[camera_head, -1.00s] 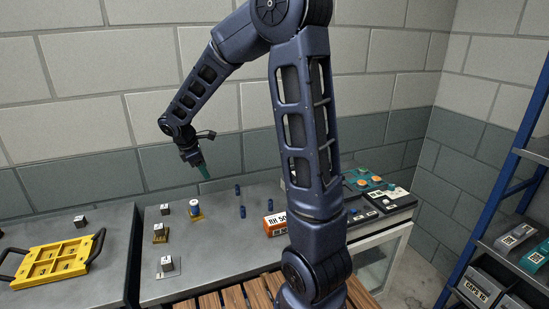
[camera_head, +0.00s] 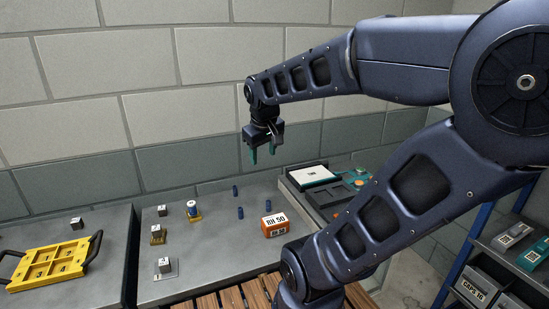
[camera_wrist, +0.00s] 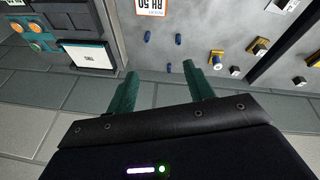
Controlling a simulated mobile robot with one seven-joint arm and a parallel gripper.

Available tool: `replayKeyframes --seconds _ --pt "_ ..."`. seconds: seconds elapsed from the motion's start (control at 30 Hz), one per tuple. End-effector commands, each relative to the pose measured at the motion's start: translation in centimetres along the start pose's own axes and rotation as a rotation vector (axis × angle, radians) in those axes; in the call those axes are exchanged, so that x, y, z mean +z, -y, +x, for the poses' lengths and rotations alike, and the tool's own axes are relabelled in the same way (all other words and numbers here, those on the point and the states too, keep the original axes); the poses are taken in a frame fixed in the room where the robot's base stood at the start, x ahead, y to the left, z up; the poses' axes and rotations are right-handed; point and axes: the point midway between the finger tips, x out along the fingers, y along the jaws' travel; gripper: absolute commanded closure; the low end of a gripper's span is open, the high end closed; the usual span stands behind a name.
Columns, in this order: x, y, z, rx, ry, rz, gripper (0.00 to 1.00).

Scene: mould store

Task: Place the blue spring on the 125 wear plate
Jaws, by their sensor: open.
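My gripper (camera_head: 262,152) is open and empty, fingers pointing down, held high above the back of the grey bench. Its green fingers also show in the wrist view (camera_wrist: 160,72). Several small blue cylinders, which look like blue springs, stand on the bench below: one at the back (camera_head: 235,190), one further forward (camera_head: 240,212), and others in the wrist view (camera_wrist: 178,39). I cannot read which is the 125 wear plate.
An orange-and-white box (camera_head: 274,225) stands right of the cylinders. A dark case with a white panel (camera_head: 312,175) is at the back right. A yellow tray with black handles (camera_head: 50,265) lies on the left bench. A blue rack is at the far right.

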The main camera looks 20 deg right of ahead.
Motion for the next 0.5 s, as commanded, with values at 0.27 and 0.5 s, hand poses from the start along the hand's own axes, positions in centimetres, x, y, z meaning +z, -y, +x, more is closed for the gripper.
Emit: replayKeyframes --seconds 0.27,0.5 --pt "4.2 -0.4 -1.4 -0.054 -0.080 0.248 0.47" --pt "4.8 -0.4 -1.6 -0.067 -0.093 0.294 0.47"
